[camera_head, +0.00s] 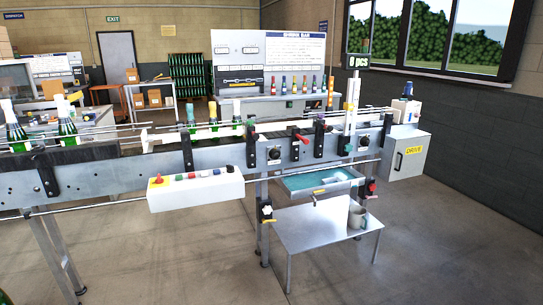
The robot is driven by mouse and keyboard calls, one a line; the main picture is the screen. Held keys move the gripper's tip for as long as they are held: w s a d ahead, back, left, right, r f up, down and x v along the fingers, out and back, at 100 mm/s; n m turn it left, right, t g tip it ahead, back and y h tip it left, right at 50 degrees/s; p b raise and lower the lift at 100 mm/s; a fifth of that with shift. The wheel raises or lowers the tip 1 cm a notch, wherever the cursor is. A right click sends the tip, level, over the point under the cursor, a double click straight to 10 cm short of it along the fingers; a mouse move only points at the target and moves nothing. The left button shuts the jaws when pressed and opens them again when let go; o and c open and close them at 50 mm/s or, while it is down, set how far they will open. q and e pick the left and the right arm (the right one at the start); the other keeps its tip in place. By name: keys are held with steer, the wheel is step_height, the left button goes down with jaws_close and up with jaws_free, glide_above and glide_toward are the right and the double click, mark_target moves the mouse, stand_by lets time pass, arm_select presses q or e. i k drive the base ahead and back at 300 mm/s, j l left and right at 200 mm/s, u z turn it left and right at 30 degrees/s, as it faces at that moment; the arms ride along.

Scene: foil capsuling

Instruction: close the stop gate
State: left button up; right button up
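A bottle conveyor (110,178) runs across the middle of the head view. Green bottles stand on the conveyor, one bottle (66,127) at the left and another bottle (237,115) near the middle. Neither of my grippers is in view.
A grey control box (195,188) with coloured buttons juts out from the conveyor's front. A low table (310,232) with a mug (357,217) stands under the right part. A grey drive cabinet (406,152) closes the right end. The floor in front is clear.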

mark_target(307, 141)
steer(key=i+j+z, duration=0.1)
steer(key=i, duration=0.2)
steer(key=i+j+z, duration=0.1)
steer(key=i, duration=0.2)
steer(key=i+l+u, duration=0.15)
steer(key=u, duration=0.2)
steer(key=i+l+u, duration=0.2)
steer(key=u, duration=0.15)
steer(key=i+l+u, duration=0.15)
steer(key=u, duration=0.2)
steer(key=l, duration=0.1)
